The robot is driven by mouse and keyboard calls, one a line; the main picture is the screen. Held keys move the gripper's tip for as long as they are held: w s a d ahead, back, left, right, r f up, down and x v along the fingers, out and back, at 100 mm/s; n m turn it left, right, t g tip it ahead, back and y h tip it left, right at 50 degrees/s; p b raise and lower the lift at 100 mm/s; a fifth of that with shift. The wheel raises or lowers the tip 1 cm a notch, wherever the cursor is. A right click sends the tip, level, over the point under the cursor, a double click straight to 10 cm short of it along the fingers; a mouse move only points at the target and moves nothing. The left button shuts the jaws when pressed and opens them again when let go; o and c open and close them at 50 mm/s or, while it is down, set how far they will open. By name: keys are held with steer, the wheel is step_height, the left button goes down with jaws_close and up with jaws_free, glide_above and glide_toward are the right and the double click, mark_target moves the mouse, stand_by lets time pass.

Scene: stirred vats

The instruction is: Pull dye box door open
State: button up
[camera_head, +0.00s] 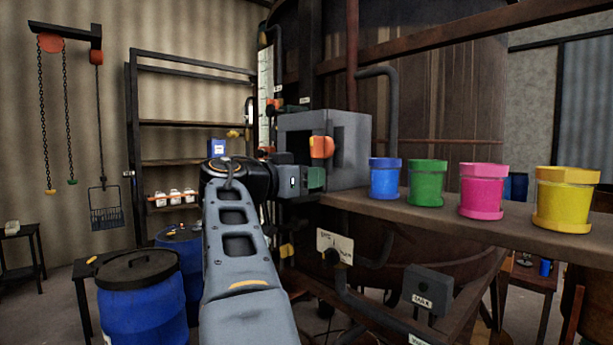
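The dye box appears to be the grey box (353,127) at the left end of the wooden shelf, against the large wooden vat. My arm comes up from the bottom middle. My gripper (312,178) is just in front of the box's near face, below and slightly left of the orange handle. It looks apart from the handle. Its fingers are small and seen from the side and behind, so their opening is unclear.
Blue (385,180), green (426,184), pink (482,193) and yellow (565,200) pots stand in a row on the shelf (450,222), right of the box. Pipes run beside the box. Blue drums (140,300) stand at the lower left. A metal rack (190,60) is behind.

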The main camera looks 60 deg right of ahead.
steer(key=shift+c, duration=0.2)
jaws_close()
steer(key=shift+a+g, duration=0.15)
steer(key=shift+g, duration=0.15)
